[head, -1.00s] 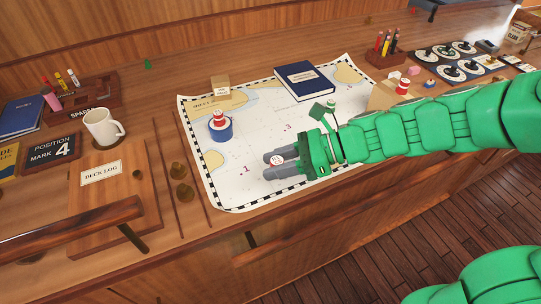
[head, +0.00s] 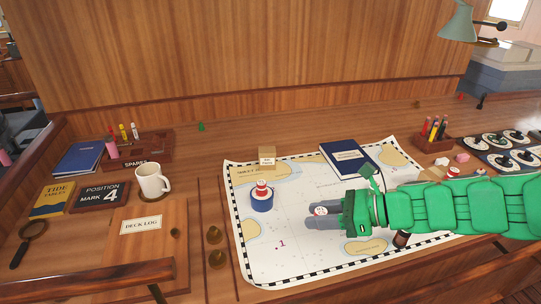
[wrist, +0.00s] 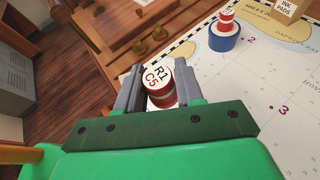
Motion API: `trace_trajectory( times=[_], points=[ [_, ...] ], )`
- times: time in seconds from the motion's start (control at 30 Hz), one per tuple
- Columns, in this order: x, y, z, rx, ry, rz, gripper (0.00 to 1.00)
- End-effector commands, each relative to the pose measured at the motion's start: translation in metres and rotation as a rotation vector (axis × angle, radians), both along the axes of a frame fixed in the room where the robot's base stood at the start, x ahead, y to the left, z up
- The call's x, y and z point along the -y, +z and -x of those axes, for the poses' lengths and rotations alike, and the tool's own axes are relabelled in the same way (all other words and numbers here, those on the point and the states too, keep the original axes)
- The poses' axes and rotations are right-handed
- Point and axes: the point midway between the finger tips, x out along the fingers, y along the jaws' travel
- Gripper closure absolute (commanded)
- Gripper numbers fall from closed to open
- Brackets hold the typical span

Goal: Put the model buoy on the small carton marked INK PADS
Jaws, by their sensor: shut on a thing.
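My gripper (head: 316,217) is shut on a red and white model buoy, whose round white top (head: 320,211) shows between the grey fingers. In the wrist view the buoy (wrist: 160,88) has R1 C5 on its top and sits between the fingertips (wrist: 160,92). My gripper is over the chart; its exact height is unclear. The small carton marked INK PADS (head: 267,158) stands at the chart's far edge, behind and left of my gripper, with a clear top. Its lower part shows at the top right of the wrist view (wrist: 289,8).
A second red and white buoy (head: 261,188) stands on a blue round tin (head: 262,203) on the chart (head: 300,262), left of my gripper. A dark blue book (head: 348,158) lies right of the carton. A mug (head: 152,182) stands farther left. Chart space before the carton is clear.

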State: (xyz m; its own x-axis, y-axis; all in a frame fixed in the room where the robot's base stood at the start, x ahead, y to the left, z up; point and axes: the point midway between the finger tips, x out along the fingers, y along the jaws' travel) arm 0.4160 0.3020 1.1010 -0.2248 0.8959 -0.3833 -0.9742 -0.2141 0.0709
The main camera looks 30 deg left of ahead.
Motion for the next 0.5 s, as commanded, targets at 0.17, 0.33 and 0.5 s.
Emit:
trace_trajectory(
  times=[0.17,0.33,0.5],
  points=[
    [-0.028,0.006,-0.037,0.004,-0.052,-0.002,0.92],
    [-0.055,0.012,-0.068,0.005,-0.102,-0.001,0.92],
    [-0.084,0.022,-0.095,0.008,-0.150,-0.002,0.92]
  ],
)
